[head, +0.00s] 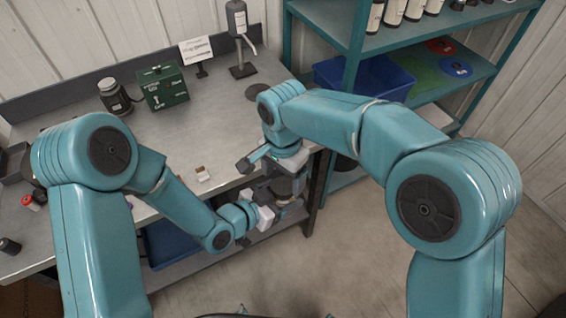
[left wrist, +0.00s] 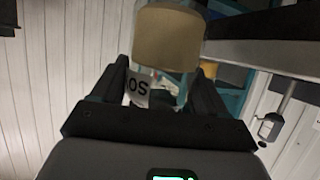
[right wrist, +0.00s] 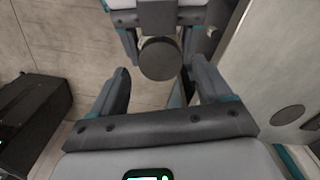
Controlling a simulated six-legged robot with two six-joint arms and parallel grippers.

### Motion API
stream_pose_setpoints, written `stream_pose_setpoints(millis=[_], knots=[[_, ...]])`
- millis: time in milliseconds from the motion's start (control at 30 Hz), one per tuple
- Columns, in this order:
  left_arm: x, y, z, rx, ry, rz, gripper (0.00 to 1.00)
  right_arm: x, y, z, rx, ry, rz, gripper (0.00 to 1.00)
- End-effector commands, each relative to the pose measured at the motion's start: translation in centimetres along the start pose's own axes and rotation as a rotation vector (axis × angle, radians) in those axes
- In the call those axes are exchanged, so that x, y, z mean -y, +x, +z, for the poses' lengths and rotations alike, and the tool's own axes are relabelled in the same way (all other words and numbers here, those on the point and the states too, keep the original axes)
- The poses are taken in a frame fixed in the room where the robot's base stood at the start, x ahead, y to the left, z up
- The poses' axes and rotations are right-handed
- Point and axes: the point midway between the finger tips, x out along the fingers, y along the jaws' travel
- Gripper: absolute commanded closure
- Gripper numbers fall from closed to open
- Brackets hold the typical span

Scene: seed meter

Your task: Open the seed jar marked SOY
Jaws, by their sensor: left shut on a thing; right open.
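In the head view the jar (head: 284,187) is partly hidden by my arms. My right gripper (head: 270,167) is open above it. In the right wrist view the dark round lid (right wrist: 160,58) lies between the open fingers, with gaps at both sides.
The grey bench (head: 185,130) holds a dark jar (head: 114,98), a green box (head: 163,86), a small sign (head: 196,49), a pump dispenser (head: 237,20) and a small white-and-brown item (head: 203,173). A teal shelf (head: 355,45) with a blue bin (head: 385,78) stands at right.

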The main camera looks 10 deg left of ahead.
Motion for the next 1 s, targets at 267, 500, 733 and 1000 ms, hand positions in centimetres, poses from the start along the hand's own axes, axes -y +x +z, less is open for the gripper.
stream_pose_setpoints(millis=[267, 500, 733, 1000], knots=[[0.0, 0.0, -0.1, -0.002, 0.001, 0.000, 1.00, 0.0, 2.5, 0.0, 0.000, 0.000, 0.000, 0.22], [0.0, 0.0, -0.1, -0.002, 0.001, 0.000, 1.00, 0.0, 2.5, 0.0, 0.000, 0.000, 0.000, 0.22], [0.0, 0.0, -0.1, -0.002, 0.001, -0.001, 1.00, 0.0, 2.5, 0.0, 0.000, -0.001, 0.000, 0.79], [0.0, 0.0, -0.1, -0.002, 0.000, -0.001, 1.00, 0.0, 2.5, 0.0, 0.000, -0.200, 0.000, 0.80]])
